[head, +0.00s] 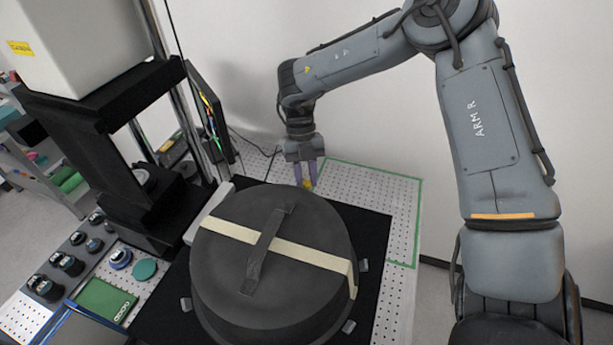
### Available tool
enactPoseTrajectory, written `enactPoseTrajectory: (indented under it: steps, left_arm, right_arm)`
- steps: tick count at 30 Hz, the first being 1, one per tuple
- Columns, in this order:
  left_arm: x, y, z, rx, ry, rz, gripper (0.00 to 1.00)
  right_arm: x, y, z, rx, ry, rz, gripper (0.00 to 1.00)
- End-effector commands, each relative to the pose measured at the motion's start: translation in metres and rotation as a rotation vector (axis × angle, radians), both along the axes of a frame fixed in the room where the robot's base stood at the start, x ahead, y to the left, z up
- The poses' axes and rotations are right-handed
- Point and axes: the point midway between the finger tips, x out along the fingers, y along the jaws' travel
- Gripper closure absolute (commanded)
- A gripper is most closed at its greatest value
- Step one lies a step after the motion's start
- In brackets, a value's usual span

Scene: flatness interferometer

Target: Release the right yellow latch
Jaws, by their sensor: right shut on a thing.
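My right gripper (307,176) comes down from above, behind the round black case, with its purple-blue fingers shut on a small yellow latch (307,184). Only a little of the latch shows between the fingertips. The black case (225,265) is round, with a cream strap across its lid and a dark handle strap (268,245). The latch is near the far edge of the case; whether it touches the case cannot be told. My left gripper is not in view.
A perforated board with a green outline (395,215) lies behind and right of the case. A black-and-white instrument (115,125) stands at left beside a thin dark screen (208,112). A green card (103,299) and several knobs lie front left.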

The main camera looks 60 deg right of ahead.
Motion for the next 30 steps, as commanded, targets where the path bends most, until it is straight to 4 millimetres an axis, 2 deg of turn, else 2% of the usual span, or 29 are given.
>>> enactPoseTrajectory:
  steps: [12,29,30]
  left_arm:
    - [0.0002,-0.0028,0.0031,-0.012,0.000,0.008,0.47]
    - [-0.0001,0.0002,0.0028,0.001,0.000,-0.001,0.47]
    - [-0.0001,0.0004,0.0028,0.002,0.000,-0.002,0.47]
  right_arm:
    - [0.0011,0.0001,-0.0006,-0.003,-0.001,0.200,1.00]
    - [0.0011,0.0001,-0.0011,-0.003,-0.001,0.228,1.00]
    - [0.0011,0.0001,-0.0012,-0.003,-0.002,0.228,0.69]
